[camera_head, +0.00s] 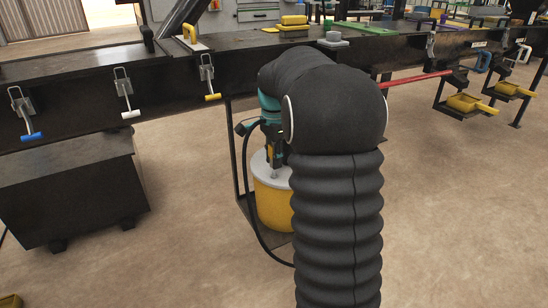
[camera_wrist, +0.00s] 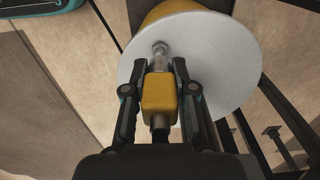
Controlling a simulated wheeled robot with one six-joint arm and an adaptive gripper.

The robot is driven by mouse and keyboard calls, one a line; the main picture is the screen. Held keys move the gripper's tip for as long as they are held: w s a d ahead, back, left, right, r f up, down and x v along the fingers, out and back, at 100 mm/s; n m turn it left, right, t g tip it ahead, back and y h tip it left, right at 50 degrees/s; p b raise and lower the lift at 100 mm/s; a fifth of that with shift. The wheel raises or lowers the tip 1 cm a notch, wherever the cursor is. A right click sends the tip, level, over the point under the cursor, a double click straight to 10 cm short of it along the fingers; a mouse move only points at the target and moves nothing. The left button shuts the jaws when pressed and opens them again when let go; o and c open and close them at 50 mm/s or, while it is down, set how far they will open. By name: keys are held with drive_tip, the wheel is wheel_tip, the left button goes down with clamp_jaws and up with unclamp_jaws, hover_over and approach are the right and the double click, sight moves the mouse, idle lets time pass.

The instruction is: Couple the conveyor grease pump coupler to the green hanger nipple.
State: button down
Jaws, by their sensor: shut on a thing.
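In the wrist view my gripper (camera_wrist: 158,72) is shut on the grease pump coupler (camera_wrist: 160,95), a yellow grip with a silver metal nose. The nose points at the white lid of the pump drum; I cannot tell whether it touches the lid. In the head view the yellow drum with its white lid (camera_head: 265,178) stands under the conveyor, partly behind my arm. My gripper (camera_head: 273,158) is mostly hidden there, above the lid. A black hose (camera_head: 252,210) loops down beside the drum. I cannot make out a green hanger nipple in either view.
The dark conveyor beam (camera_head: 80,90) runs across the back. Hangers with blue (camera_head: 32,136), white (camera_head: 131,114) and yellow (camera_head: 212,97) ends hang on its front. A dark bin (camera_head: 70,195) stands at left. A red bar (camera_head: 415,78) sticks out at right.

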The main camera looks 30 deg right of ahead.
drive_tip(key=shift+r+p, duration=0.7)
drive_tip(key=shift+r, duration=0.1)
drive_tip(key=shift+f, duration=0.1)
idle(0.7)
